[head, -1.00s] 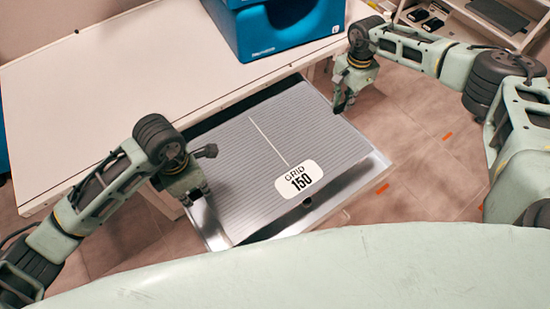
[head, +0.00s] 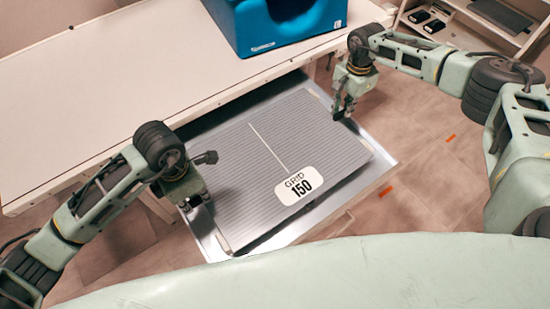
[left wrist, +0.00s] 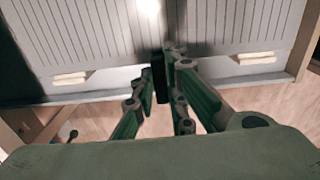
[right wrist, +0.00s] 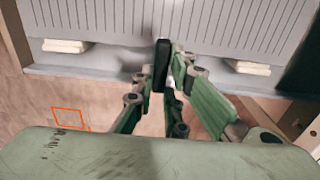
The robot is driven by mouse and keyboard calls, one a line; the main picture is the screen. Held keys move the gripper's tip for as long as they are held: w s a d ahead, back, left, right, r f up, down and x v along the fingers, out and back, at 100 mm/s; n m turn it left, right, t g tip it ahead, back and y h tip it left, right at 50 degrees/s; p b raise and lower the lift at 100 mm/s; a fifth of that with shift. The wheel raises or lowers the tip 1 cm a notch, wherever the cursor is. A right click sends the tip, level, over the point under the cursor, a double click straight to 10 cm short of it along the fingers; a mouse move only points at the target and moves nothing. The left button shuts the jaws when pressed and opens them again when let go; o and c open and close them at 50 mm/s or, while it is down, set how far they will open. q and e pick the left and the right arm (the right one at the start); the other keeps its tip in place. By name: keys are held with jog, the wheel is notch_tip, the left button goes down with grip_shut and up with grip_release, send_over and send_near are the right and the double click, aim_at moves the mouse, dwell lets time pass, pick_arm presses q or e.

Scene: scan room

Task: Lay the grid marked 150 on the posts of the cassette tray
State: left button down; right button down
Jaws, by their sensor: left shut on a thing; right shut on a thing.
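The grid (head: 270,165), a grey ribbed plate with a white line and a "GRID 150" label, lies over the silver cassette tray (head: 378,170). My left gripper (head: 196,203) is shut on the grid's left edge. My right gripper (head: 341,111) is shut on its right edge. In the left wrist view the fingers (left wrist: 162,75) meet at the plate's edge, with pale blocks (left wrist: 70,78) on both sides. The right wrist view shows similar pale blocks (right wrist: 66,46) beside the fingers (right wrist: 163,65). The grid covers most of the tray; I cannot tell whether it touches the posts.
The tray sticks out from beneath the edge of a white table (head: 120,90). A blue box-like device (head: 285,25) stands on the table. Shelves (head: 485,25) stand at the top right. Tiled floor (head: 430,150) is open to the right.

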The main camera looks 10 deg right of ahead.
pick_arm(q)
jog(key=c, duration=1.8)
grip_release()
pick_arm(e)
jog(key=c, duration=1.8)
grip_release()
pick_arm(q)
jog(key=shift+o, duration=0.2)
pick_arm(e)
jog(key=shift+o, duration=0.2)
pick_arm(q)
jog(key=shift+r, duration=0.1)
jog(key=shift+r, duration=0.35)
pick_arm(e)
jog(key=shift+r, duration=0.3)
pick_arm(q)
notch_tip(320, 180, up, 11)
pick_arm(e)
notch_tip(320, 180, up, 11)
jog(key=shift+r, duration=0.2)
